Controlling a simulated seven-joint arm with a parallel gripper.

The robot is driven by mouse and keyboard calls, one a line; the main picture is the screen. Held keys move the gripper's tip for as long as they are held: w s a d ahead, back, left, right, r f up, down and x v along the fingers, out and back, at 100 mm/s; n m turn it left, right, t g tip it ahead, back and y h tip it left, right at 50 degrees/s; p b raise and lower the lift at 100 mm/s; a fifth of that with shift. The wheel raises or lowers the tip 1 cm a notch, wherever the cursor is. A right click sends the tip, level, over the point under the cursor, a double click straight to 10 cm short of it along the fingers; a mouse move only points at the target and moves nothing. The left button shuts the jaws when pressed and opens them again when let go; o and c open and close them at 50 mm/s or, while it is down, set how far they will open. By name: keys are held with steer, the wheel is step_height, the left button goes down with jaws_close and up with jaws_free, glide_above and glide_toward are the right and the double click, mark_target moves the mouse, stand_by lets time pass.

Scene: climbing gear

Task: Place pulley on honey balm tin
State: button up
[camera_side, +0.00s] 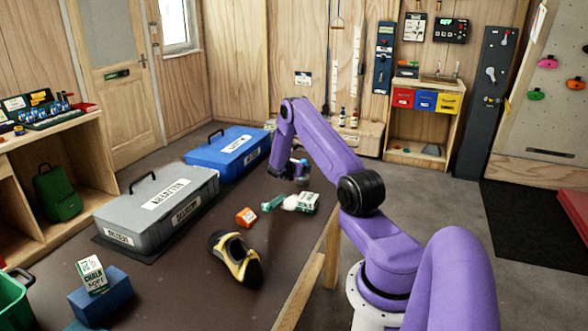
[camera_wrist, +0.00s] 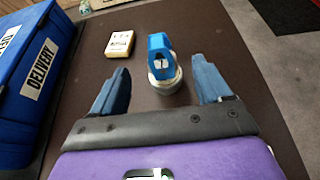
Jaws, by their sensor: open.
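A blue pulley (camera_wrist: 159,46) stands upright on top of a round, pale tin (camera_wrist: 166,84), seen from above in the wrist view. The tin's label is not readable, and the pulley hides part of its top. My gripper (camera_wrist: 160,70) is open, one finger on each side of the pulley and tin, with gaps on both sides. In the side view my gripper (camera_side: 284,171) is low over the dark work surface, with the blue pulley (camera_side: 302,164) just to its right. The tin is small and hard to make out there.
A blue delivery case (camera_side: 232,150) and a grey case (camera_side: 158,208) lie to the left. A small cream box (camera_wrist: 119,43) lies beyond the left finger.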

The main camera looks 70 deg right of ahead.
steer(key=w+a+r+m+t+y, duration=0.1)
steer(key=w+a+r, duration=0.3)
steer(key=a, duration=0.6)
steer(key=w+a+r+m, duration=0.2)
steer(key=a+r, duration=0.3)
steer(key=a, duration=0.4)
steer(key=s+a+r+m+t+y, duration=0.1)
steer(key=s+a+r+y, duration=0.1)
steer(key=a, duration=0.7)
steer(key=s+a+r+m+y, duration=0.1)
steer(key=a+r+y, duration=0.15)
steer(key=a, duration=0.75)
steer(key=s+a+r+y, duration=0.2)
steer(key=s+a+y, duration=0.2)
steer(key=s+a, duration=0.9)
steer(key=s+a+g+y, duration=0.1)
steer(key=s+a+y, duration=0.1)
steer(key=s+a, duration=0.2)
steer(key=s+a+r+y, duration=0.1)
steer(key=s+a, duration=0.3)
steer(key=s, duration=0.6)
steer(key=shift+r+g+y, duration=0.25)
steer(key=shift+g+y, duration=0.15)
steer(key=shift+y, duration=0.25)
